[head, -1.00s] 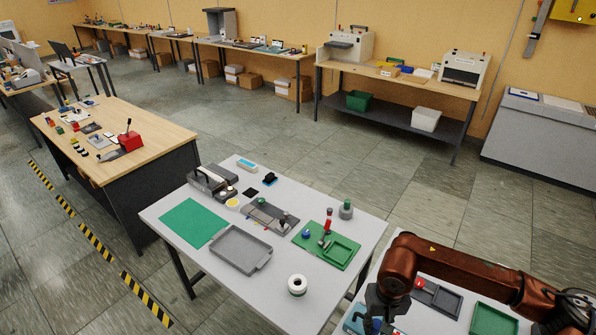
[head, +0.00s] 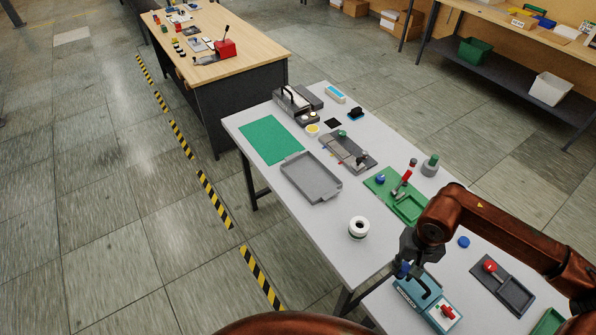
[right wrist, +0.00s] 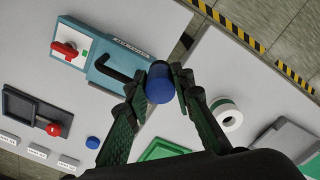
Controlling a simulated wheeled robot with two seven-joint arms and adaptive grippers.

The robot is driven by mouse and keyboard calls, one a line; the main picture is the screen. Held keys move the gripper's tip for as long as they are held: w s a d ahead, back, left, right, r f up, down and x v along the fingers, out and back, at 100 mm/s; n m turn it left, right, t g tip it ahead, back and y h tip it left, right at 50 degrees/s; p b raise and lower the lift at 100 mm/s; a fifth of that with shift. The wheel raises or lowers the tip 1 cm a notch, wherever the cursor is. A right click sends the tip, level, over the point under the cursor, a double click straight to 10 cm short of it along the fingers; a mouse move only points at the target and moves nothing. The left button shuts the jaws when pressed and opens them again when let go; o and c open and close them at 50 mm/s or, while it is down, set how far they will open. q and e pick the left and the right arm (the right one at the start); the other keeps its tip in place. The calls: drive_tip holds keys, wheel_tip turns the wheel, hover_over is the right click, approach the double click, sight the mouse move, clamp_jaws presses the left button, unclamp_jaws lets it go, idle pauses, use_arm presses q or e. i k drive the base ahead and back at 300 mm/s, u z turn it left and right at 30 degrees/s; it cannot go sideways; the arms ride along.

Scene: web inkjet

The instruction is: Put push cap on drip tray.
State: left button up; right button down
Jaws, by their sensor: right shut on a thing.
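My right gripper (head: 404,266) is shut on a blue cylindrical push cap (right wrist: 159,82), which sits between its fingertips in the right wrist view. In the head view the gripper is above the near table, close to a teal device with a black handle (head: 427,294). A shallow grey tray (head: 311,180), which looks like the drip tray, lies on the white table, farther off to the left. Its visible inside is empty. My left gripper is out of view.
A white ring-shaped roll (head: 358,228) stands between the gripper and the grey tray. A green tray (head: 409,208) with a red-handled tool lies to its right. A dark tray with a red knob (head: 515,296) and a blue disc (head: 464,242) lie farther right. A green mat (head: 270,140) lies behind.

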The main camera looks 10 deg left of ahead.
sight(310, 178)
drive_tip(key=u, duration=0.85)
drive_tip(key=i, duration=1.45)
drive_tip(key=z, duration=0.1)
